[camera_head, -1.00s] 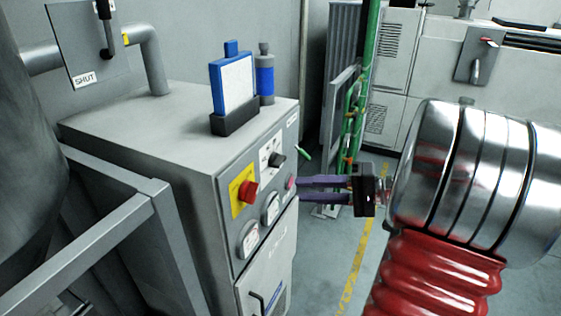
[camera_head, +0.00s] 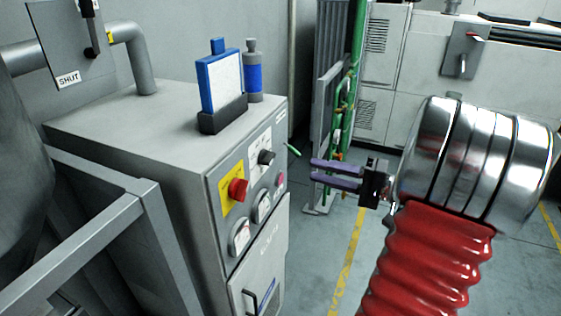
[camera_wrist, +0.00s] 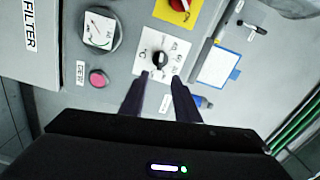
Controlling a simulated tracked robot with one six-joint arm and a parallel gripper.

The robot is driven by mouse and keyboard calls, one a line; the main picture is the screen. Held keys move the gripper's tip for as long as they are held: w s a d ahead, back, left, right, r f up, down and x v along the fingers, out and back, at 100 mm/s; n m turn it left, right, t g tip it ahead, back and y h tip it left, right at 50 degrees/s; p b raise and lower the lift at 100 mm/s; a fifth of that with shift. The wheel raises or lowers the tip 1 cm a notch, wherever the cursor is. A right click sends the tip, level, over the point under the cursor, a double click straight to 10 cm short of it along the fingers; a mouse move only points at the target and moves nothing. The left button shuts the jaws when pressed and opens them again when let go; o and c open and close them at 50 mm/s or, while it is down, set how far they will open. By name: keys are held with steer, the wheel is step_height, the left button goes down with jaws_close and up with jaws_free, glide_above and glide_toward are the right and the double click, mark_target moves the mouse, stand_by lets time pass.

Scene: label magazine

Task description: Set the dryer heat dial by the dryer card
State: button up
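The dryer heat dial (camera_head: 266,157) is a black knob on a white marked plate on the cabinet's front panel. In the wrist view the dial (camera_wrist: 160,59) lies just beyond and between my fingertips; its setting is too small to read surely. The dryer card (camera_head: 222,82) is a white sheet with a blue frame, upright in a black holder on the cabinet top. It also shows in the wrist view (camera_wrist: 219,67), its writing unreadable. My gripper (camera_head: 312,169) is open and empty, its purple fingers apart, pointing at the panel with a gap to it.
Near the dial are a red knob (camera_head: 238,190) on a yellow plate, round gauges (camera_head: 240,236) and a pink button (camera_wrist: 97,78). A blue-banded bottle (camera_head: 253,75) stands behind the card. Green pipes (camera_head: 350,85) stand behind my gripper. Grey rails (camera_head: 100,245) are at left.

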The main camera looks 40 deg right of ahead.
mark_target(273, 159)
steer(key=x, duration=1.1)
steer(key=shift+w+a, duration=0.25)
jaws_close()
steer(key=shift+d, duration=0.1)
